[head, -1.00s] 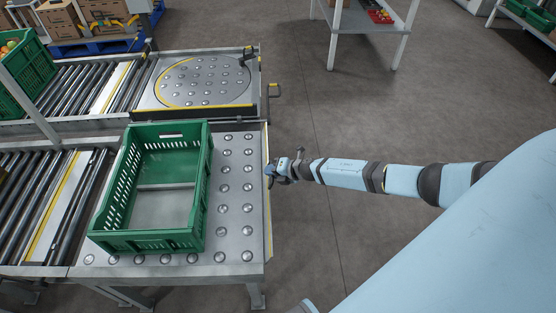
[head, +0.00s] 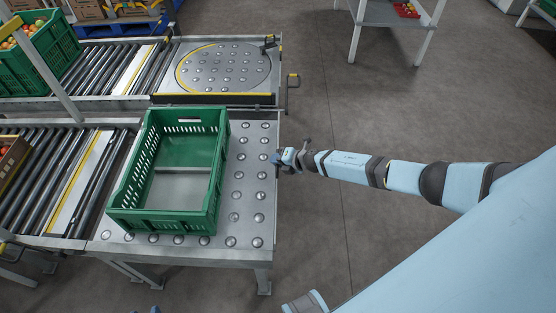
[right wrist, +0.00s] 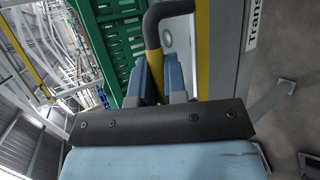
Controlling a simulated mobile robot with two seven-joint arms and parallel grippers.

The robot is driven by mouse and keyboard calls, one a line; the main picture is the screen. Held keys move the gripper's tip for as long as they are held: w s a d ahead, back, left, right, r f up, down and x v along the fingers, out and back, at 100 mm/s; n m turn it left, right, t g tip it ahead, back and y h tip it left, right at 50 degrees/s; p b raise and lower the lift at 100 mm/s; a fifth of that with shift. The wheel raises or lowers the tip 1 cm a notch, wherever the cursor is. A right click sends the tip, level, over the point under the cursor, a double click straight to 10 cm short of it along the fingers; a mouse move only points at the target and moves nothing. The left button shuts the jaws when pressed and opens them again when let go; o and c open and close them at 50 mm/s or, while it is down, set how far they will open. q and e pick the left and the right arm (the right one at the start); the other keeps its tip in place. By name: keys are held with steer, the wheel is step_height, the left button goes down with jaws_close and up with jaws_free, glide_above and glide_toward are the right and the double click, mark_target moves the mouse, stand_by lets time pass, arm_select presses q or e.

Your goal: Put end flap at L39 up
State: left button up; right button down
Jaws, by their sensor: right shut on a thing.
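The near ball-top table (head: 262,190) carries an empty green crate (head: 168,225). My right gripper (head: 281,158) is at the table's right edge, about midway along it. In the right wrist view its blue fingers (right wrist: 165,82) are shut on a dark bent handle (right wrist: 153,30). Beside the handle run a yellow strip (right wrist: 203,50) and a grey panel (right wrist: 228,50) with a partly readable label. The flap is seen nearly edge-on in the head view, so I cannot tell its angle, and no L39 marking is readable. My left gripper is not in view.
Roller conveyors (head: 45,180) lie to the left. A grey shelf stand (head: 400,15) is at the back. The floor (head: 350,110) right of the tables is clear.

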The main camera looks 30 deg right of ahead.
steer(key=shift+a, duration=0.1)
steer(key=c, duration=1.2)
jaws_free()
steer(key=shift+w+f, duration=0.1)
steer(key=shift+f, duration=0.05)
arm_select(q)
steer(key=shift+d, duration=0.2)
arm_select(e)
steer(key=shift+o, duration=0.2)
steer(key=shift+s+r, duration=0.2)
steer(key=shift+r, duration=0.05)
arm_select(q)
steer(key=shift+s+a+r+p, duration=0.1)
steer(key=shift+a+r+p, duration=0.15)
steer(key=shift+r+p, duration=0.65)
arm_select(e)
steer(key=v, duration=1.3)
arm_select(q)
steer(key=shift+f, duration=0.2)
arm_select(e)
steer(key=shift+s+d, duration=0.2)
